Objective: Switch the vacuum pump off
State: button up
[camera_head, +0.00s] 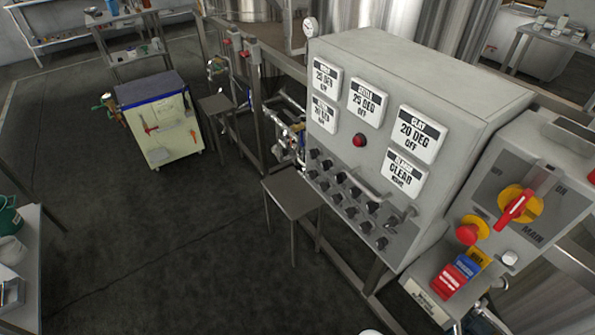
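No vacuum pump can be made out for certain, and no switch in view is readably labelled for it. A grey control cabinet (455,88) stands right of centre, with white displays, a red lamp (359,140) and rows of black knobs (352,203). One display (418,134) reads 20 DEG OFF; another (404,174) reads CLEAR. To its right, a grey switch box has a red rotary handle (515,208) on a yellow plate, marked MAIN, and a red mushroom button (467,234). My gripper is not in view.
A small grey table (291,196) stands before the cabinet, and a stool (215,104) farther back. A cream cart with a blue top (152,90) stands at left. A bench edge (36,262) is at lower left. The dark floor between is clear.

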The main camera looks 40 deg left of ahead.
aim_at(392, 221)
jog(key=u, duration=1.35)
